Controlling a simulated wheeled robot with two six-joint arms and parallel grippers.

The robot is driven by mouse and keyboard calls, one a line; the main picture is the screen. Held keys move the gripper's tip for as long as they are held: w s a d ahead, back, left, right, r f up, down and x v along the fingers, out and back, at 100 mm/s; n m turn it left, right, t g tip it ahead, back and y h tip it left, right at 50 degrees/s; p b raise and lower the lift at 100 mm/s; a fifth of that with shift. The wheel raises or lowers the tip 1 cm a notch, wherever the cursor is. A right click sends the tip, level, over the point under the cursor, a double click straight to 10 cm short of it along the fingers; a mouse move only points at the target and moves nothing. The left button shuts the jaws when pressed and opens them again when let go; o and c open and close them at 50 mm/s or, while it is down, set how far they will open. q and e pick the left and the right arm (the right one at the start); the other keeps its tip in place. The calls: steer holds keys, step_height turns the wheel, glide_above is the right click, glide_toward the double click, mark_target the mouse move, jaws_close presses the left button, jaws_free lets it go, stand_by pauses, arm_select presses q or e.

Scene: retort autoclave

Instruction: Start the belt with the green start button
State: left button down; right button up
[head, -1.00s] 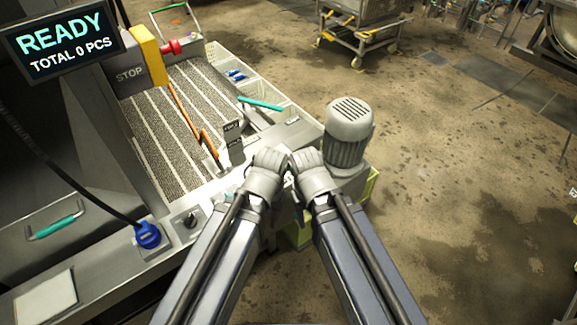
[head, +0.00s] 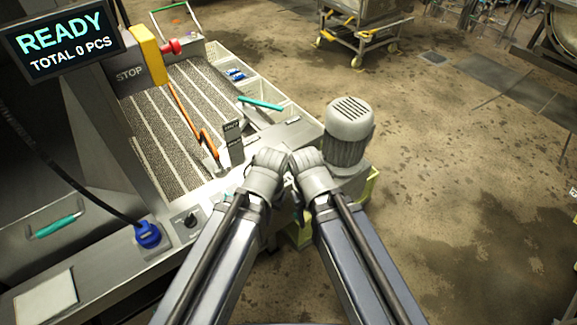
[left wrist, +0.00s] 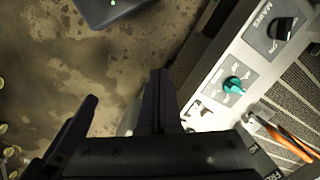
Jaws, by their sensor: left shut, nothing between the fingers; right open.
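No green start button can be made out in the head view. In the left wrist view a teal knob (left wrist: 234,86) sits on a pale panel, with a black switch (left wrist: 281,28) on a plate above it. My left gripper (left wrist: 125,85) shows as dark fingers, shut and empty, over the floor to the left of the panel and apart from the knob. In the head view the wrists of both arms meet beside the belt's near end and hide the fingers. The ribbed belt (head: 183,122) lies beyond them. The display (head: 62,40) reads READY, TOTAL 0 PCS.
A grey motor (head: 349,135) stands close to my right wrist. A yellow box (head: 148,55) with a red button (head: 170,47) is beside a STOP label. A blue plug (head: 147,235) and a black knob (head: 190,218) are on the near ledge. Open floor lies right.

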stand_by(0.8)
arm_select(q)
steer(key=w+d+r+n+t+h+b, duration=0.1)
steer(key=w+d+n+t+h+b, duration=0.1)
steer(key=w, duration=1.1)
steer(key=w+d+r+n+t+h+b, duration=0.1)
steer(key=w+t+h, duration=0.4)
steer(key=w, duration=0.9)
steer(key=shift+w+d+n+b, duration=0.2)
steer(key=shift+d+n+b, duration=0.6)
steer(key=shift+d, duration=0.35)
arm_select(e)
steer(key=f, duration=0.1)
steer(key=w+f, duration=0.1)
steer(key=f, duration=0.2)
steer(key=shift+w+d+f, duration=0.2)
steer(key=shift+w+f, duration=0.05)
steer(key=shift+w, duration=0.1)
arm_select(q)
steer(key=shift+f, duration=0.15)
arm_select(e)
steer(key=shift+f, duration=0.15)
arm_select(q)
step_height(320, 180, down, 8)
steer(key=b, duration=0.8)
steer(key=shift+f+b, duration=0.25)
steer(key=shift+b, duration=0.15)
arm_select(e)
step_height(320, 180, down, 8)
steer(key=shift+f, duration=0.25)
